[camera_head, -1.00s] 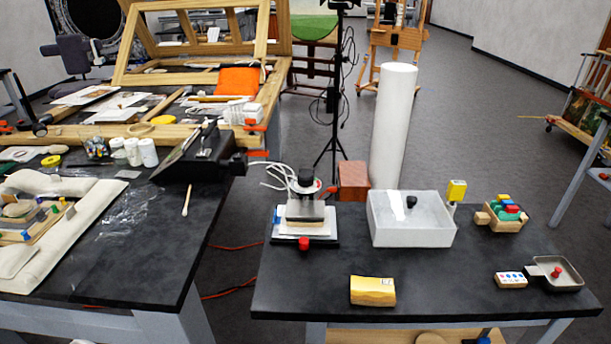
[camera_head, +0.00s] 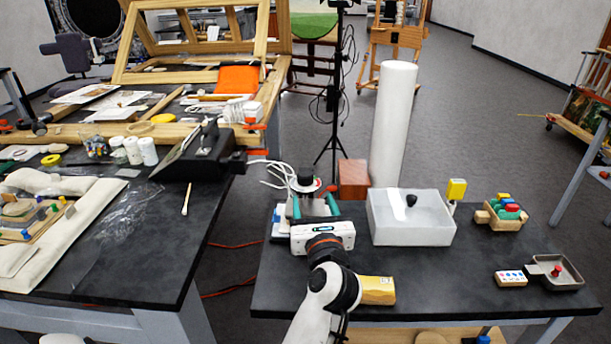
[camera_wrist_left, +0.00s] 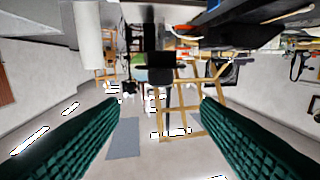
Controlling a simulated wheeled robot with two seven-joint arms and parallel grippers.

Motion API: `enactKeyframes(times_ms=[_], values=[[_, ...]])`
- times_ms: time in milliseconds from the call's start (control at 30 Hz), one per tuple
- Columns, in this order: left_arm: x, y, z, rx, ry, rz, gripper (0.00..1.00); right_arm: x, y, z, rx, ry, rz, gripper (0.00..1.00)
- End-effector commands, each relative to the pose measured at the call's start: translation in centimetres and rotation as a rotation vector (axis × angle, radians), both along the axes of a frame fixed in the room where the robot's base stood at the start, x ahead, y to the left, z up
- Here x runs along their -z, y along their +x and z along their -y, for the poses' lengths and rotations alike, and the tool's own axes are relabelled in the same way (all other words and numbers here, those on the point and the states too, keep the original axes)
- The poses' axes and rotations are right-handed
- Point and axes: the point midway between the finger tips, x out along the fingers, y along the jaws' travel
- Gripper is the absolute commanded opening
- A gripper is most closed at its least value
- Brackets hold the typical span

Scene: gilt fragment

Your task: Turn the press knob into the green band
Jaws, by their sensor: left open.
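The press (camera_head: 306,186) stands at the back left of the right-hand black table, with a dark knob on its top. A little red shows at the edge of its round head; I cannot make out a green band. My left gripper (camera_head: 314,200) is open, its two teal fingers apart and pointing at the press from the front. Its white body hides the press's lower front. I cannot tell whether the fingers touch the press. In the left wrist view, the two green ribbed fingers (camera_wrist_left: 150,112) are wide apart with nothing clearly between them.
A white box (camera_head: 412,228) with a black knob stands right of the press, and a reddish-brown block (camera_head: 353,178) behind. A yellow block (camera_head: 378,290) lies beside my left forearm. A crate (camera_head: 500,218) of coloured pieces and a small tray (camera_head: 570,284) are at right.

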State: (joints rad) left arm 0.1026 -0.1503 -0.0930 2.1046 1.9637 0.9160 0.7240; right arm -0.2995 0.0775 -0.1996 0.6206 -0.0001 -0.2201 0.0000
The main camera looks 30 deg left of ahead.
Motion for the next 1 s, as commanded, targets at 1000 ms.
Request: enactKeyframes(times_ms=[1000], values=[[0.4,9.0,-8.1,-0.005,-0.029,-0.007,0.57,-1.6,-0.1,0.2,-0.001,-0.002,-0.001,0.0]])
